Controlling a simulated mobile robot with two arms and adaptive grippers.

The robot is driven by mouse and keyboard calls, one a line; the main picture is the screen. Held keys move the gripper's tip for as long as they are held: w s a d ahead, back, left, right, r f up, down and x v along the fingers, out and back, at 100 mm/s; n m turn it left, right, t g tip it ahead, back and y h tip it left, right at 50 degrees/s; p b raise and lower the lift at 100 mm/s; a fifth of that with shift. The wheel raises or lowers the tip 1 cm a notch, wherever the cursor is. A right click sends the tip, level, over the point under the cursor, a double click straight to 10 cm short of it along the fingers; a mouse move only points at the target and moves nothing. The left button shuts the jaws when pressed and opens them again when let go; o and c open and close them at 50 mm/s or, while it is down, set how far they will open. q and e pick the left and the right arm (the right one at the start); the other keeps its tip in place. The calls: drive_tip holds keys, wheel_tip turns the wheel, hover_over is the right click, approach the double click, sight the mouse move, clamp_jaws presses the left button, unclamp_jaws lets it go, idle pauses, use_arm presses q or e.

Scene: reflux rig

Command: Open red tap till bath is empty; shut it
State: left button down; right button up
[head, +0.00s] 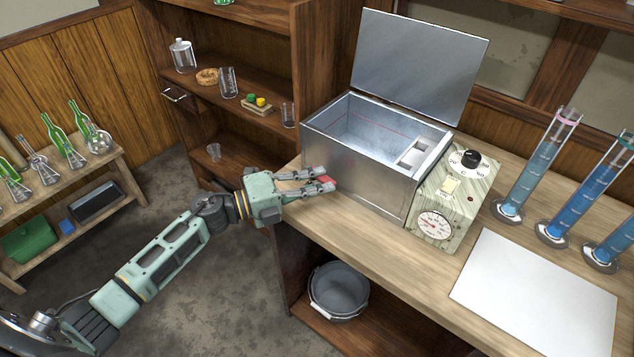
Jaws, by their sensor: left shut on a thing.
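The metal bath (365,178) stands on the bench with its lid (421,62) raised. A red line runs along its inner wall, and I cannot tell for certain whether water is inside. The red tap (326,182) is at the bath's lower left front, partly hidden by my fingers. My left gripper (328,181) is shut on the red tap at the bench edge. A grey bucket (339,290) stands on the shelf below the bench. My right gripper is not in view.
A control box (451,205) with dial and gauge adjoins the bath. A white board (535,292) and blue-filled cylinders (533,172) are to the right. A shelf unit (228,65) with glassware stands behind, and a low rack (66,172) with green bottles is left. Floor between is clear.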

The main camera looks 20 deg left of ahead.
use_arm(q)
drive_tip(key=shift+d+r+n+t+y+p, duration=0.1)
drive_tip(key=shift+r+n+t+y+p, duration=0.15)
drive_tip(key=shift+p, duration=0.2)
drive_tip(key=shift+w+d+f+n+t+y+p, duration=0.15)
drive_tip(key=shift+n+t+y+p, duration=0.4)
drive_tip(key=shift+t+y, duration=0.1)
drive_tip(key=shift+f, duration=0.1)
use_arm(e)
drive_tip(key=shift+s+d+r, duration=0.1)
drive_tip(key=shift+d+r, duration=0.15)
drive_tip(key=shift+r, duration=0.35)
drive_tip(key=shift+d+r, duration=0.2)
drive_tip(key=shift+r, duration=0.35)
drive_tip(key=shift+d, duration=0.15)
use_arm(q)
drive_tip(key=c, duration=1.9)
unclamp_jaws()
drive_tip(key=v, duration=1.2)
